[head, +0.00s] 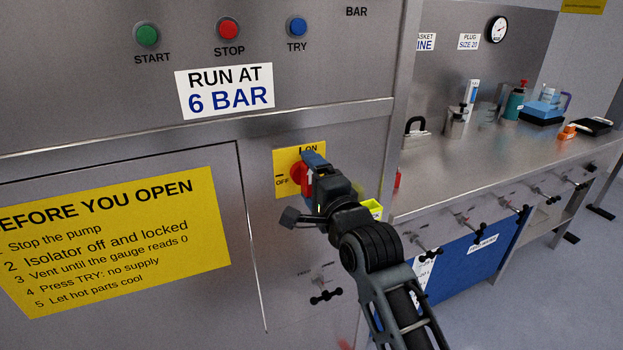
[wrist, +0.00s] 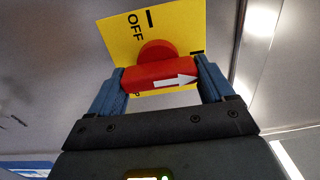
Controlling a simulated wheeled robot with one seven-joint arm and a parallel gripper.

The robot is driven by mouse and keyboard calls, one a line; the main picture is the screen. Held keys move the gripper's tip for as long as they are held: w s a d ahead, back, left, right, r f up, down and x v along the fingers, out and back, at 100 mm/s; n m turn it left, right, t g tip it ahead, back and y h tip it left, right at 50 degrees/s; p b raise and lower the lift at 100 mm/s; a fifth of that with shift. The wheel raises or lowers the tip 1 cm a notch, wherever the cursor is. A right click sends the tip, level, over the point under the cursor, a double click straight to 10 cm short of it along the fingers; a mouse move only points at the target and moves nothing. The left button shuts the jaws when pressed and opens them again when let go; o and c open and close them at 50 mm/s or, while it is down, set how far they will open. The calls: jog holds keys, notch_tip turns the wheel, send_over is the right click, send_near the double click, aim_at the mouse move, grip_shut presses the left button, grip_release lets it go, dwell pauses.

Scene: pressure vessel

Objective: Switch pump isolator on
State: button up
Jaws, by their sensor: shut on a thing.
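The pump isolator is a red rotary handle (wrist: 160,76) on a yellow plate (head: 287,184), on the grey panel. In the head view the plate reads ON at the top and OFF at the left. My gripper (head: 308,172) is shut on the handle; in the wrist view its blue fingers (wrist: 160,82) press its two ends. The handle's white arrow (wrist: 175,79) points right in the wrist view, while OFF is at the top there. This is toward the ON side. The ON word is not visible in the wrist view, and my gripper hides part of the handle in the head view.
START (head: 146,35), STOP (head: 228,30) and TRY (head: 296,27) buttons sit above. A yellow notice (head: 115,240) is at the lower left. A steel bench (head: 470,165) with bottles and black clamp handles along its front stands to the right. Floor is clear at far right.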

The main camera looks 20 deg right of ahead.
jog(key=shift+f, duration=0.1)
jog(key=o, duration=0.9)
jog(key=shift+s+b, duration=0.7)
jog(key=shift+s, duration=3.2)
jog(key=s+d+f+n+g, duration=0.1)
jog(key=s+f+n, duration=0.4)
jog(key=s, duration=0.5)
jog(key=s+f+n, duration=0.4)
jog(key=s+f, duration=0.3)
jog(key=s, duration=0.3)
jog(key=s+r+n, duration=0.1)
jog(key=s+n, duration=0.2)
jog(key=s, duration=0.4)
jog(key=s+a+r+n+g, duration=0.1)
jog(key=s+n, duration=0.2)
jog(key=s, duration=0.5)
jog(key=s+n+g, duration=0.1)
jog(key=s+n, duration=0.2)
jog(key=s, duration=0.5)
jog(key=shift+s+a+r, duration=0.15)
jog(key=shift+a+r, duration=0.25)
